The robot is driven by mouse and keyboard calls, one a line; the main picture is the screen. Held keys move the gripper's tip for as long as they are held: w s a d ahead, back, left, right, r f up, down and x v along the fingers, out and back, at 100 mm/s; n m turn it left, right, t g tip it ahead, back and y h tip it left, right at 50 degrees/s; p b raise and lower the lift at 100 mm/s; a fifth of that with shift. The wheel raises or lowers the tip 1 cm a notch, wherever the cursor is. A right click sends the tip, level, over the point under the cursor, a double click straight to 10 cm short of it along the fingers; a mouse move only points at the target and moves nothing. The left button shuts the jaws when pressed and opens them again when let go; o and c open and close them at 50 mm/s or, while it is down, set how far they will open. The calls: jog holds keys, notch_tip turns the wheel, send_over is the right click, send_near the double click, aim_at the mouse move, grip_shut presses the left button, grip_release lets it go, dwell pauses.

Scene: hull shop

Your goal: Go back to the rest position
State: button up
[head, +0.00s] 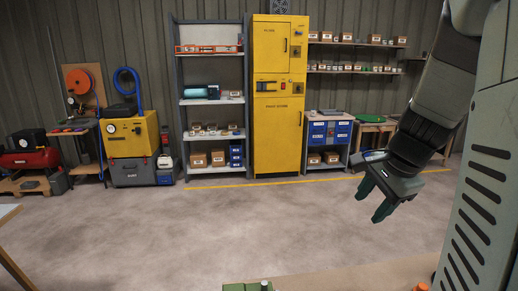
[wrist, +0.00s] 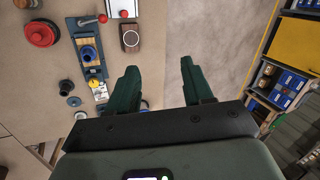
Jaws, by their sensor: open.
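My gripper (head: 376,205) hangs in the air at the right of the head view, with its fingers pointing down and left. In the wrist view, the two dark green fingers of my gripper (wrist: 160,88) are apart with nothing between them. Beyond the gap, the edge of a tan bench and the grey floor show. The gripper touches nothing that I can see.
A yellow cabinet (head: 278,130) and a grey shelf (head: 213,50) stand at the back wall. The concrete floor (head: 200,230) between is clear.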

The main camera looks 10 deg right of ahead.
jog(key=s+a+r+n+t, duration=0.1)
jog(key=s+a+r+n, duration=0.45)
jog(key=a, duration=0.35)
jog(key=s+a+r+n+t, duration=0.2)
jog(key=s+a+r+n, duration=0.3)
jog(key=a, duration=0.4)
jog(key=s+f+n+g+h, duration=0.1)
jog(key=s+f+n, duration=0.1)
jog(key=s+n, duration=0.3)
jog(key=shift+s+a+f+n+g, duration=0.2)
jog(key=shift+s+f+n+g, duration=0.15)
jog(key=shift+s, duration=0.35)
